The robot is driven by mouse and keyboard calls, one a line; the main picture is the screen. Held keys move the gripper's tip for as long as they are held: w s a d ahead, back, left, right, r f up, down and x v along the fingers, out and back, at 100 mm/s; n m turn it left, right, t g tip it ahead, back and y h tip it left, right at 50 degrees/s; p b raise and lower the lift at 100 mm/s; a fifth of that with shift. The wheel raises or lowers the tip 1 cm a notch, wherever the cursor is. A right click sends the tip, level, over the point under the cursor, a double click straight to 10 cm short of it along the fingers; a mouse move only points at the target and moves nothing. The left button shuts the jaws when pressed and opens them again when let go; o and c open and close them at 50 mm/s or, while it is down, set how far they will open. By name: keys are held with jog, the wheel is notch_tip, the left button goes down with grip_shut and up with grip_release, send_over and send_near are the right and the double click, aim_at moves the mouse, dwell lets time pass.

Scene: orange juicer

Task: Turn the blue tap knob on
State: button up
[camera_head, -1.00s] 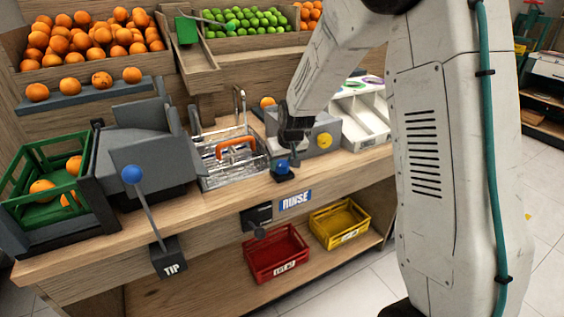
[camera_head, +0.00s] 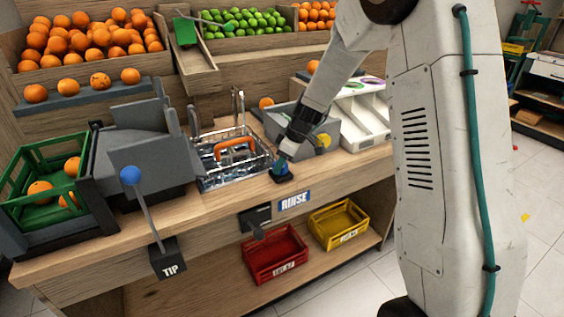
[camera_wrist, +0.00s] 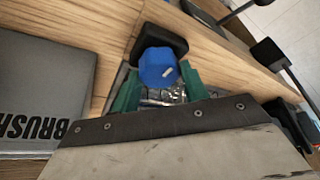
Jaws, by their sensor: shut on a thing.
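The blue tap knob (camera_head: 281,167) sits on a small black base (camera_head: 284,178) at the counter's front edge, just above the RINSE label. In the wrist view the blue knob (camera_wrist: 158,67) shows a short white mark on its top. My gripper (camera_head: 283,160) points down at the knob from above. In the wrist view its green fingers (camera_wrist: 156,92) stand on either side of the knob and are shut on it. Part of the knob's sides is hidden by the fingers.
A wire basket with an orange handle (camera_head: 236,148) stands in the sink left of the knob. A grey BRUSH box (camera_wrist: 42,95) is close beside my gripper. A lever with a blue ball (camera_head: 131,175) stands further left. Red (camera_head: 275,256) and yellow (camera_head: 340,225) crates are below.

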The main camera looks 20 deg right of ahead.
aim_at(291, 174)
jog(key=shift+n, duration=0.4)
jog(key=o, duration=1)
jog(key=v, duration=0.7)
jog(key=shift+d+r, duration=0.15)
jog(key=shift+r, duration=0.25)
